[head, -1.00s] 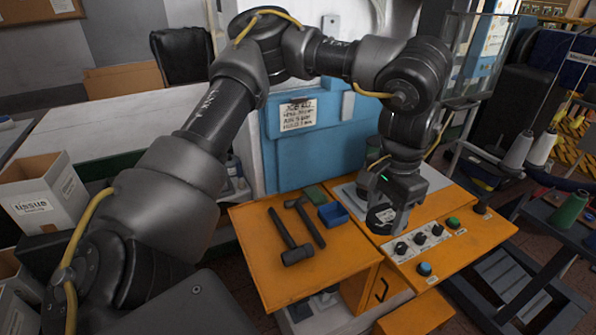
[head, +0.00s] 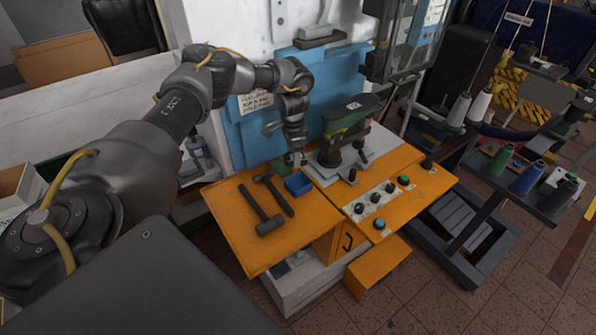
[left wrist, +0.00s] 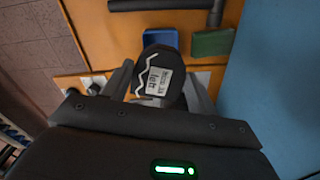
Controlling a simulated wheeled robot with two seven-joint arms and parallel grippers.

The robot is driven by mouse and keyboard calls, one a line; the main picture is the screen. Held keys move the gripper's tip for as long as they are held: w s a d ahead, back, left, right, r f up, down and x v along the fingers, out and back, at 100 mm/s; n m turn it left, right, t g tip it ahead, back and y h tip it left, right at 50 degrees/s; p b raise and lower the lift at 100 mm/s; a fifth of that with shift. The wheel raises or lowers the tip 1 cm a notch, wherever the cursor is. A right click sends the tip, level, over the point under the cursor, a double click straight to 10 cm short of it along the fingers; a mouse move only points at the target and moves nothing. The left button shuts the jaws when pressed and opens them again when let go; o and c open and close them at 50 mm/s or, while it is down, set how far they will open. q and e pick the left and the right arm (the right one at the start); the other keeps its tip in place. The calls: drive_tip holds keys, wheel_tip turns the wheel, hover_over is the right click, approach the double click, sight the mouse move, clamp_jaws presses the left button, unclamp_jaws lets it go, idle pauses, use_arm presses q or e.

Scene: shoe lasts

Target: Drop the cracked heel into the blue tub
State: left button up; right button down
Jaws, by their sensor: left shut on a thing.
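The cracked heel (left wrist: 158,68) is a dark block with a white zigzag line and a white label, seen in the left wrist view. My left gripper (left wrist: 157,88) is shut on it, one finger on each side. In the head view my left gripper (head: 295,158) is just behind and above the blue tub (head: 298,185), a small open box on the orange bench. The tub also shows in the left wrist view (left wrist: 160,38), just beyond the heel. The heel is too small to make out in the head view. My right gripper is not in view.
A dark shoe last (head: 350,112) stands on a grey plate right of the gripper. Two dark hammers (head: 262,210) lie left of the tub. A green block (left wrist: 212,42) is beside the tub. Knobs and buttons (head: 378,200) line the bench's right part. A blue panel stands behind.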

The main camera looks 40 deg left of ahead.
use_arm(q)
drive_tip(key=shift+a+f+b, duration=0.15)
drive_tip(key=shift+f+b, duration=0.3)
drive_tip(key=shift+f, duration=0.05)
wheel_tip(320, 180, down, 5)
drive_tip(key=b, duration=0.5)
drive_tip(key=shift+f, duration=0.1)
drive_tip(key=o, duration=1)
drive_tip(key=shift+o, duration=0.2)
